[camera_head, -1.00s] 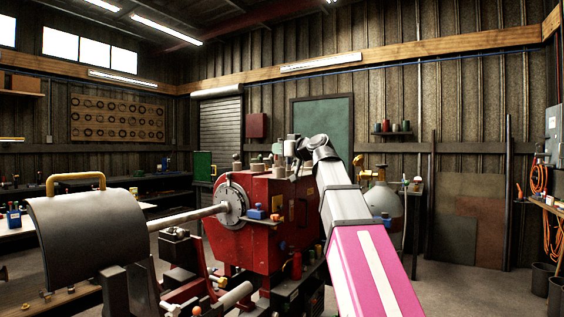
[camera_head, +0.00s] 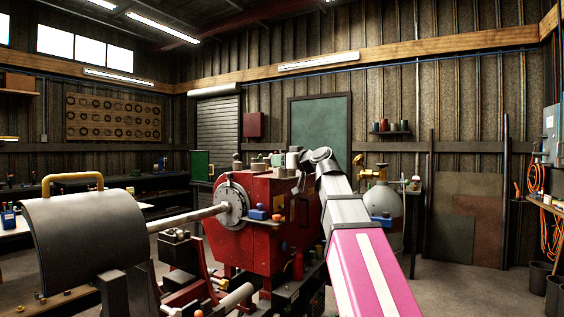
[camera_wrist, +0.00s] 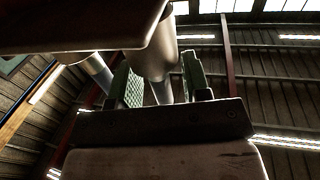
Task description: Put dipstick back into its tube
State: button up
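In the wrist view my gripper (camera_wrist: 162,88) points upward, its two green-padded fingers apart. A pale cylindrical part (camera_wrist: 156,58) with a narrower grey length below it shows between and beyond the fingers; whether it touches them I cannot tell. I cannot make out the dipstick or its tube in either view. The red lathe headstock (camera_head: 262,225) stands in the middle of the head view. My arm reaches to its far right side, and its end is hidden there.
A broad brown surface (camera_wrist: 80,25) hangs close over the gripper in the wrist view, with another pale cylinder (camera_wrist: 95,70) below it. The driveshaft (camera_head: 188,217) runs left from the chuck toward the curved guard (camera_head: 88,235). A grey tank (camera_head: 384,205) stands right of my arm.

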jog(key=shift+r, duration=0.2)
jog(key=v, duration=1.2)
jog(key=shift+a, duration=0.1)
jog(key=w+f+m+g+h, duration=0.2)
jog(key=f, duration=1.1)
jog(key=w+d+f+m+g+h, duration=0.1)
jog(key=w+f+m+g+h, duration=0.15)
jog(key=f, duration=1.05)
jog(key=w+f+m+g+h, duration=0.1)
jog(key=f+h, duration=0.1)
jog(key=f, duration=1.1)
jog(key=s+d+f+m+g+h, duration=0.1)
jog(key=s+f, duration=0.3)
jog(key=f, duration=0.6)
jog(key=s+d+f+m+g+h, duration=0.1)
jog(key=s+f+g+h, duration=0.2)
jog(key=f, duration=0.8)
jog(key=s+d+f+m+g+h, duration=0.1)
jog(key=s+d+f+g+h, duration=0.1)
jog(key=s+f, duration=0.5)
notch_tip(320, 180, down, 4)
jog(key=shift+r+g, duration=0.1)
jog(key=shift+g, duration=0.65)
